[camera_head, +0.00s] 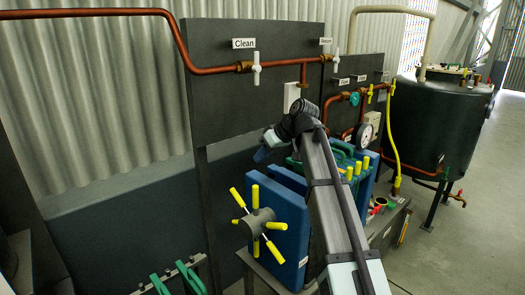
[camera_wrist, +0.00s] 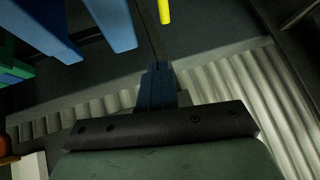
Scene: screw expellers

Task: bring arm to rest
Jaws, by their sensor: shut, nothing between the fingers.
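My gripper (camera_head: 262,154) shows in the head view at the end of my arm, in front of the dark panel and above the blue press plates. It looks small and partly hidden by my wrist there. In the wrist view my gripper (camera_wrist: 157,85) points away from the camera, with its two blue fingers together and nothing between them. It touches nothing that I can see.
A blue filter press (camera_head: 282,222) with a yellow-handled wheel (camera_head: 257,222) stands below my arm. Copper pipes (camera_head: 215,71) and a white valve handle (camera_head: 256,68) run along the dark panel. A dark tank (camera_head: 440,118) stands at right. Floor (camera_head: 470,235) at lower right is clear.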

